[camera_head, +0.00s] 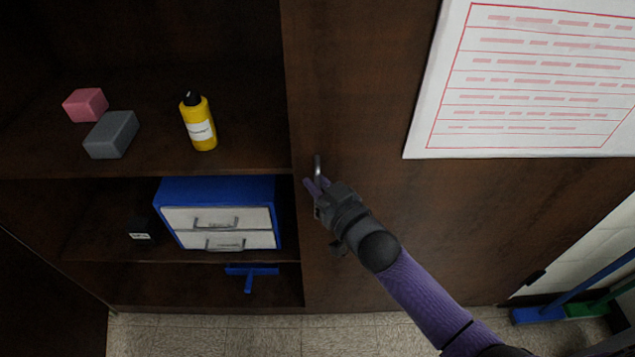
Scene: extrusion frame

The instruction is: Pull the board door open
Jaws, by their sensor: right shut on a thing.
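The board door (370,100) is a dark brown wooden panel on the right of the cabinet, with a white sheet (540,80) ruled in red on it. A slim metal handle (317,166) stands near the door's left edge. My right gripper (316,187) is at this handle, its fingers shut on it, and hides its lower part. My right arm reaches in from the lower right. The door looks flush with the cabinet front. My left gripper is not in view.
Open shelves (150,165) on the left hold a yellow bottle (199,124), a pink block (86,104), a grey block (111,135) and a blue drawer box (217,187). Blue and green brooms (590,300) lie at the lower right. The tiled floor (210,335) in front looks clear.

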